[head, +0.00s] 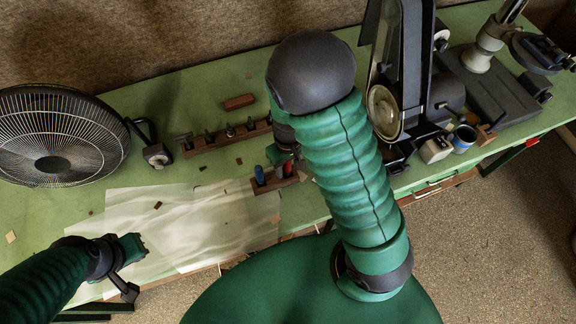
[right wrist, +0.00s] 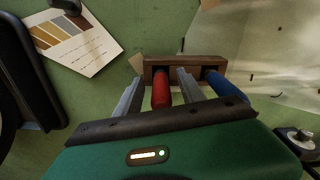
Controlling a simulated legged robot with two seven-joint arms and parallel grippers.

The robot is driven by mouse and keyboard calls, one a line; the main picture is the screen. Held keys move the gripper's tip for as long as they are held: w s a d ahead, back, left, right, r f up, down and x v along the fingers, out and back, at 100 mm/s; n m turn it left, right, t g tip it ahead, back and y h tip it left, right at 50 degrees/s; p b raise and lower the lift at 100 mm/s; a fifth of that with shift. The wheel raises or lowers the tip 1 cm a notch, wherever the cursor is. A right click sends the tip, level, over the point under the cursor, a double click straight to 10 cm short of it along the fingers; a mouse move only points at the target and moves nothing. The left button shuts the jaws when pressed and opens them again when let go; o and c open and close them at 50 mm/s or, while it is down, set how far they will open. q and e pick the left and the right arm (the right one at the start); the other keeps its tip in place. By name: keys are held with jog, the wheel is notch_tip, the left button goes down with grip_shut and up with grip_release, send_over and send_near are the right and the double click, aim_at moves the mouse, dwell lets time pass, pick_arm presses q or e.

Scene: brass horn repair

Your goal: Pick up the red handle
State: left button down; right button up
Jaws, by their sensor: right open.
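The red handle (right wrist: 161,92) stands in a small wooden rack (right wrist: 184,63) beside a blue handle (right wrist: 221,87). In the right wrist view my right gripper (right wrist: 157,88) is open, with one finger on each side of the red handle and a gap to each. In the head view the red handle (head: 289,169) shows partly under my right gripper (head: 285,156), and the rack (head: 276,184) and blue handle (head: 259,175) are beside it. My left gripper (head: 130,268) is over the front left of the bench, away from the rack; its jaws are unclear.
A green bench (head: 170,95) carries a fan (head: 55,135) at left, a longer rack of small tools (head: 225,137) behind, and pale sheets (head: 190,225) in front. A colour card (right wrist: 72,40) lies near the gripper.

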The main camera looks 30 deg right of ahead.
jog(key=shift+w+d+f, duration=0.1)
jog(key=shift+w+f, duration=0.05)
jog(key=shift+w, duration=0.1)
jog(key=c, duration=0.8)
jog(key=shift+s+a, duration=0.1)
jog(key=shift+a, duration=0.1)
grip_shut()
